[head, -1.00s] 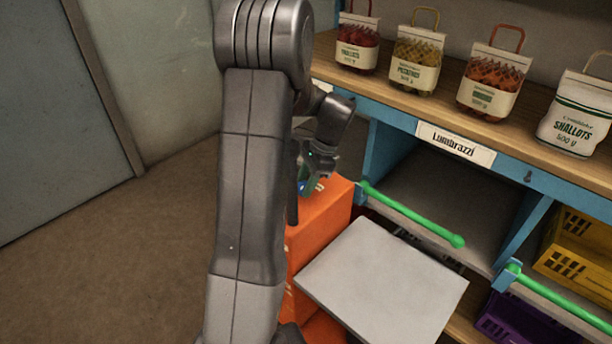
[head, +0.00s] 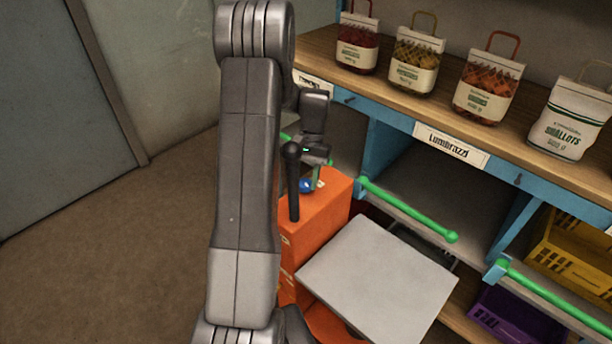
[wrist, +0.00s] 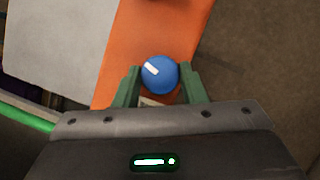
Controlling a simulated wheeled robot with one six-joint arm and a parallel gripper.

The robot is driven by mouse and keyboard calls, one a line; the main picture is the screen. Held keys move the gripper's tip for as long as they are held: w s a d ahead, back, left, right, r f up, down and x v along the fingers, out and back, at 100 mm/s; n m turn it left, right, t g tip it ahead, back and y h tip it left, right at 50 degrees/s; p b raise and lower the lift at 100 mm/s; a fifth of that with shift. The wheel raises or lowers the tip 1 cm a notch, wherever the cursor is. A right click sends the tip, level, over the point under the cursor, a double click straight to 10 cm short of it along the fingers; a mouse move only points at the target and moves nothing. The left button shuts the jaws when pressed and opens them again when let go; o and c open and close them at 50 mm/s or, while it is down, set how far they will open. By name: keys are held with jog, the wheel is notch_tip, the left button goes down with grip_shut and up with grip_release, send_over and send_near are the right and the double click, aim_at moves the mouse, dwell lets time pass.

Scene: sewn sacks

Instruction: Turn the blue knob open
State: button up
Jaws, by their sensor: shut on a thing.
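The blue knob (wrist: 160,75) sits on top of an orange box (wrist: 150,30). It is round with a white pointer mark on its upper left in the wrist view. My gripper (wrist: 160,82) has one green finger on each side of the knob and is shut on it. In the head view the knob (head: 306,185) shows as a small blue spot on the orange box (head: 325,205), partly hidden by my gripper (head: 312,178). A pale plate (wrist: 152,101) near the knob is mostly hidden by my gripper.
A grey flat panel (head: 375,280) is beside the orange box. Green rails (head: 408,208) run along the shelf front to the right. Several produce bags, such as the shallots bag (head: 570,120), stand on the wooden counter. Open floor (head: 120,260) is at left.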

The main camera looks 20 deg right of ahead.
jog(key=shift+n, duration=0.9)
jog(key=shift+h, duration=0.3)
jog(key=o, duration=1)
jog(key=shift+g, duration=0.3)
jog(key=shift+w+r, duration=0.1)
jog(key=v, duration=1.3)
jog(key=shift+d+r+p, duration=0.1)
jog(key=shift+r+p, duration=0.25)
jog(key=shift+p, duration=0.05)
jog(key=shift+f, duration=0.1)
jog(key=x, duration=1.3)
jog(key=shift+f+b, duration=0.3)
jog(key=shift+f, duration=0.05)
